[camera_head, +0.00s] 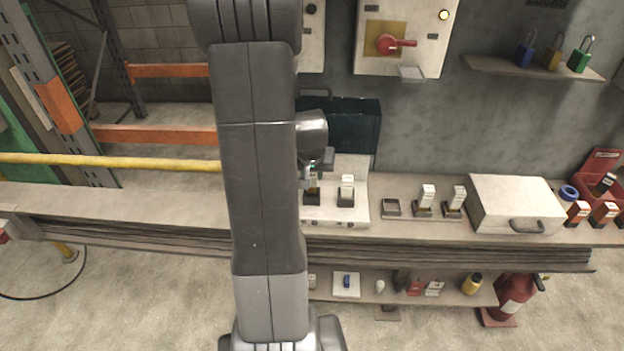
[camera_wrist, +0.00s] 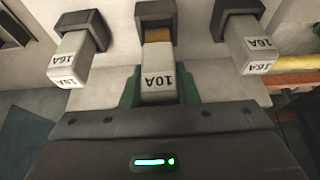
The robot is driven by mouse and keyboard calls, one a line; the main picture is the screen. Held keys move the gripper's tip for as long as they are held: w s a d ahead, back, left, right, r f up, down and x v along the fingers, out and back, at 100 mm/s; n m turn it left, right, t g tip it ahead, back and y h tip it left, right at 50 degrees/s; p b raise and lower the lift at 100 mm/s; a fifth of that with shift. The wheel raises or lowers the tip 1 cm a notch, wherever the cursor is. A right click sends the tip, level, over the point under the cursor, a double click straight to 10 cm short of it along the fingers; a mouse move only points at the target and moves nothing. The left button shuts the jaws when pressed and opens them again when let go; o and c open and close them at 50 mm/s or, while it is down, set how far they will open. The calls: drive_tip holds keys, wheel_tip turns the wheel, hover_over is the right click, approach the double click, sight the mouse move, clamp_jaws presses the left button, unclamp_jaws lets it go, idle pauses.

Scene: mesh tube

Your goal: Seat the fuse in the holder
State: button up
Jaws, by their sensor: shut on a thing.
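In the wrist view the pale fuse marked 10A (camera_wrist: 158,65) is between the green-padded fingers of my gripper (camera_wrist: 159,88), which is shut on it. The fuse lines up with the dark middle holder (camera_wrist: 158,12). A brass strip shows between the fuse body and the holder, so the body stands off from it. How deep the contacts sit is hidden. Fuses marked 16A sit in holders on the left (camera_wrist: 76,58) and right (camera_wrist: 246,48). In the head view my gripper (camera_head: 313,168) is over the fuse panel (camera_head: 335,216), partly hidden by my arm.
Right of the panel on the bench are an empty dark tray (camera_head: 391,207), spare fuses in stands (camera_head: 426,198) and a white case (camera_head: 514,205). A dark case (camera_head: 345,125) stands behind the panel. A yellow rail (camera_head: 110,162) crosses the left.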

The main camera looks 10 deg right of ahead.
sight(312, 182)
drive_tip(key=shift+f, duration=1.55)
drive_tip(key=shift+f, duration=0.1)
drive_tip(key=shift+f, duration=0.15)
drive_tip(key=o, duration=1)
drive_tip(key=shift+r, duration=0.5)
drive_tip(key=v, duration=1.1)
drive_tip(key=shift+s+r, duration=0.2)
drive_tip(key=shift+s, duration=0.1)
